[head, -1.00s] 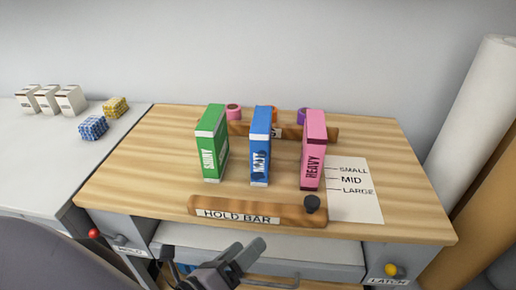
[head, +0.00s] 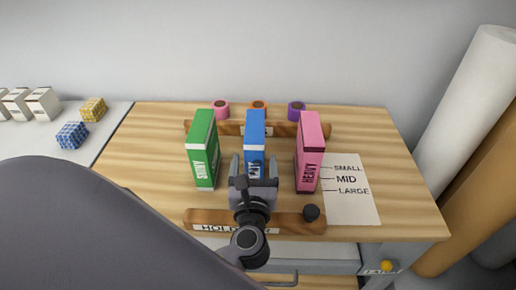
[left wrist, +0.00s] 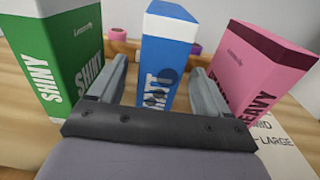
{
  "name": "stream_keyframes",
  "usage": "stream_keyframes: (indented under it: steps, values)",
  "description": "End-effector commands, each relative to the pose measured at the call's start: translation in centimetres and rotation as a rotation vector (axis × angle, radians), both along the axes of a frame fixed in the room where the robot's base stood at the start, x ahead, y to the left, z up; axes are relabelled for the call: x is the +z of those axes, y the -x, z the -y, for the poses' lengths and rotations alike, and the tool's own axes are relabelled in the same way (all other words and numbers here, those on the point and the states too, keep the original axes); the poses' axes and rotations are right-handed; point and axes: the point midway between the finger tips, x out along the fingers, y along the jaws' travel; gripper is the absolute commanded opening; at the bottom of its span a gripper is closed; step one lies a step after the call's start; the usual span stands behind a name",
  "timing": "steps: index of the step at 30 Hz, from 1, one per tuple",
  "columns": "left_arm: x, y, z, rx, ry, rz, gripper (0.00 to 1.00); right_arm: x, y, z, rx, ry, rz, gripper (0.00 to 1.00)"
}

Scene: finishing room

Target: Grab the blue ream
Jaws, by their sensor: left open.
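The blue ream (head: 255,130) stands upright on the wooden table, between a green ream and a pink ream. My left gripper (head: 254,168) is open in front of it, its fingers toward the blue ream's lower front. In the left wrist view the blue ream (left wrist: 166,60) shows between the two open fingers (left wrist: 160,88), one on each side of it. I cannot tell whether the fingers touch it. Part of its lower front is hidden by the gripper in the head view. My right gripper is not in view.
The green ream (head: 203,150) stands close on the left, the pink ream (head: 309,150) on the right. A wooden hold bar (head: 290,222) with a black knob (head: 311,212) lies in front. Tape rolls (head: 259,107) stand behind. A size sheet (head: 352,205) lies on the right.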

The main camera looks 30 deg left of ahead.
Motion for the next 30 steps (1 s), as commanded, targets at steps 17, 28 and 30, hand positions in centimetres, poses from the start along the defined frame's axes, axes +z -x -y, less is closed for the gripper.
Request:
stream_keyframes:
  steps: [17,28,30]
  values:
    - [0.0,-4.8,-3.1,-0.003,0.001,0.001,0.78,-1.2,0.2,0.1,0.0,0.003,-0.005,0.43]
    - [0.0,-4.7,-3.1,-0.003,0.0,0.001,0.0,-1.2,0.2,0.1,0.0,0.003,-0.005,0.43]
    - [0.4,-4.8,-3.1,-0.004,-0.002,0.008,0.0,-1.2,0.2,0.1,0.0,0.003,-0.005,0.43]
